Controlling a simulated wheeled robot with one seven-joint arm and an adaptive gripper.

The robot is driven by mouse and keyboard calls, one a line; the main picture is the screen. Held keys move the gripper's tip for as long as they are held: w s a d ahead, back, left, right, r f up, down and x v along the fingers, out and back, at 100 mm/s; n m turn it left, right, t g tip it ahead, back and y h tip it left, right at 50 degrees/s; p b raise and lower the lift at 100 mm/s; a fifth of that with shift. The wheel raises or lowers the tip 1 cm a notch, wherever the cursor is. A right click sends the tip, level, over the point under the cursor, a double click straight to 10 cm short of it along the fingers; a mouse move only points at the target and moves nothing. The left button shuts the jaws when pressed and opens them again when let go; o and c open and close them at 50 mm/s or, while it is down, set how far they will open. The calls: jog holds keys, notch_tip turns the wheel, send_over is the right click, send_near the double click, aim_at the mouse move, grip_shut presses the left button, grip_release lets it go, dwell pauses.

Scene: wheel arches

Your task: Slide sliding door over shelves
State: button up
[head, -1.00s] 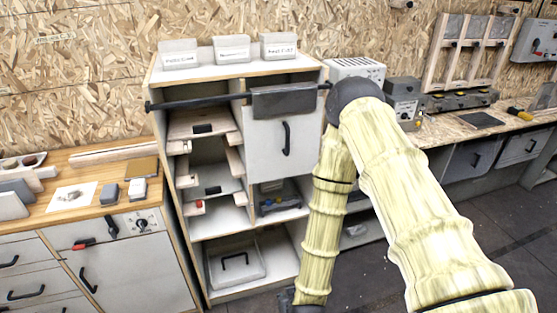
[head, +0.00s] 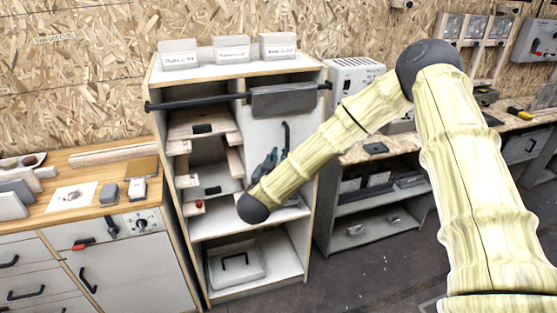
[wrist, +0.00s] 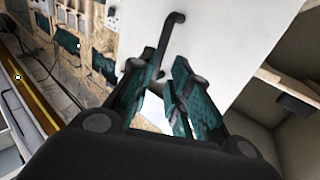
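The white sliding door (head: 262,128) hangs from a dark rail (head: 195,101) over the right side of the shelf cabinet. Its dark vertical handle (head: 286,136) is partly hidden behind my gripper in the head view. In the wrist view the door (wrist: 235,40) fills the upper right, and the handle (wrist: 173,42) rises from between the fingertips. My gripper (wrist: 165,62) has teal fingers spread apart around the handle's near end; firm contact does not show. It also shows small in front of the door in the head view (head: 271,160). The open shelves (head: 212,222) are uncovered on the left.
Three labelled bins (head: 232,48) stand on the cabinet top. A wooden workbench with drawers (head: 120,262) stands close on the left. Another bench (head: 372,150) runs along the right. The floor (head: 365,275) in front is clear.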

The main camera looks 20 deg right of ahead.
aim_at(287, 144)
jog(key=shift+w, duration=0.1)
jog(key=p+x, duration=0.4)
jog(key=x, duration=0.6)
jog(key=shift+w+d+f, duration=0.1)
jog(key=shift+w+d, duration=0.05)
jog(key=shift+w, duration=0.1)
grip_shut()
